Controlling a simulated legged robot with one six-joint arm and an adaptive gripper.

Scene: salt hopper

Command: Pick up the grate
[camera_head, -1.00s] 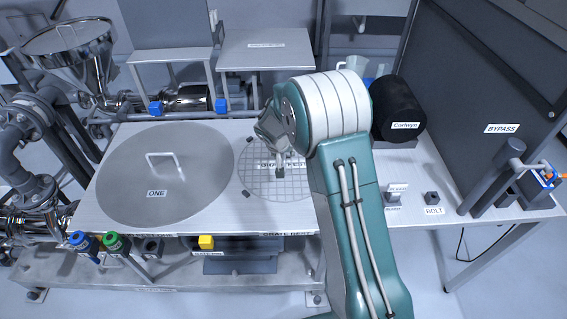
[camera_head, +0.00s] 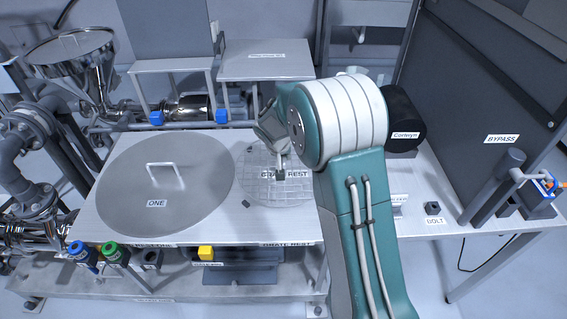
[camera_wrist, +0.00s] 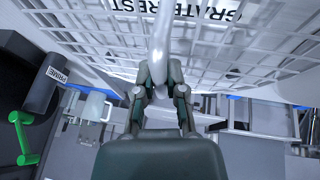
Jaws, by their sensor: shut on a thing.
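The grate (camera_head: 262,192) is a round wire grid in the middle of the head view, right of the large round lid marked ONE. My gripper (camera_head: 280,172) reaches down over it from the arm. In the wrist view, my gripper's fingers (camera_wrist: 158,92) are shut on the pale upright handle (camera_wrist: 160,45) of the grate. The grid (camera_wrist: 85,38) spreads behind the handle. The GRATE REST label (camera_head: 296,174) shows through the bars. I cannot tell how far the grate stands off the surface below. My arm hides part of its right side.
The ONE lid (camera_head: 190,205) lies to the left on the metal bench (camera_head: 110,225). A black cylinder (camera_head: 403,118) stands to the right of my arm. A BOLT block (camera_head: 432,208) sits on the right of the bench. A tall BYPASS panel (camera_head: 480,100) bounds the right side.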

